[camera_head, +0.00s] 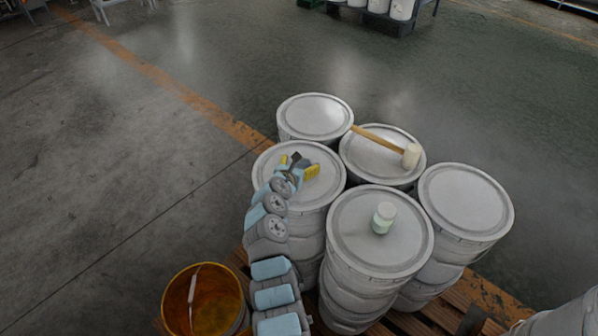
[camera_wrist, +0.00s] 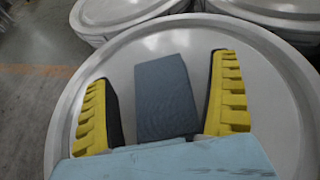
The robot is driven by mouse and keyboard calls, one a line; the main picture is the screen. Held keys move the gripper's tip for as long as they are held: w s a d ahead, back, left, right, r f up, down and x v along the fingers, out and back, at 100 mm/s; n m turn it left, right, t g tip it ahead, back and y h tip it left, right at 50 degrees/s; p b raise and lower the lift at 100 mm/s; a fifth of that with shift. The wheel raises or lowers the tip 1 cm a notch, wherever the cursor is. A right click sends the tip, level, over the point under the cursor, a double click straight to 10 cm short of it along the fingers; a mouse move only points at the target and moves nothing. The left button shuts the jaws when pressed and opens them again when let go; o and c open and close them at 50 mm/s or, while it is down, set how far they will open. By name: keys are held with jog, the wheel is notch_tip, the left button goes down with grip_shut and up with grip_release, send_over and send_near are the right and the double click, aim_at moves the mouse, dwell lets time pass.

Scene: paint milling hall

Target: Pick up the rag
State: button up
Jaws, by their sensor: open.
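The rag (camera_wrist: 166,95) is a folded, dark blue-grey cloth lying flat on the pale grey lid of a drum (camera_head: 318,193). My gripper (camera_head: 298,165) is open and empty, pointing down over the lid of the left drum. In the head view my gripper and wrist cover most of the rag. I cannot tell the exact height of the fingertips above the lid.
Several lidded drums stand close together on a wooden pallet (camera_head: 437,318). A mallet (camera_head: 385,146) lies across the back lids. A small pale jar (camera_head: 383,217) stands on the front lid. An orange bucket (camera_head: 203,305) with a stick inside is at lower left. The left floor is clear.

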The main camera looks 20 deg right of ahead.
jog(key=shift+w+d+f, duration=0.15)
jog(key=shift+w+d, duration=0.2)
jog(key=shift+w, duration=0.1)
jog(key=c, duration=1.2)
jog(key=shift+o, duration=0.2)
